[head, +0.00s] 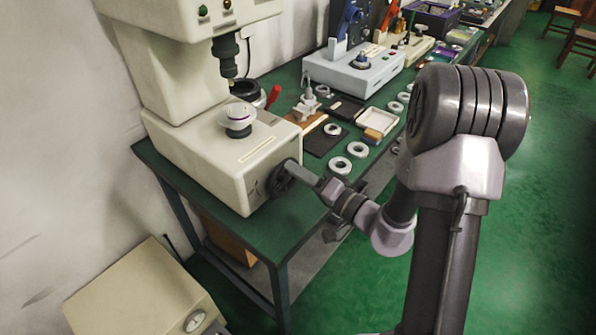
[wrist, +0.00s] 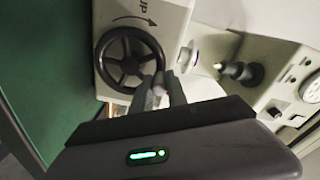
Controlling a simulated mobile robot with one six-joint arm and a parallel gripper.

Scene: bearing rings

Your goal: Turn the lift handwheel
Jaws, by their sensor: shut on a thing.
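The lift handwheel is a black spoked wheel (wrist: 129,66) on the side of a cream machine, with a curved arrow and the letters "UP" beside it in the wrist view. In the head view the handwheel (head: 277,182) sits low on the machine's right face, partly hidden by my gripper (head: 297,172). My gripper (wrist: 160,88) is shut on the handwheel's small grey handle, near the rim. The fingers hide part of the handle and of the rim.
The cream machine (head: 205,150) has a round white table (head: 237,117) under a dark spindle (head: 227,55). It stands on a green bench (head: 285,215) with several pale rings, a tray (head: 377,122) and other instruments behind.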

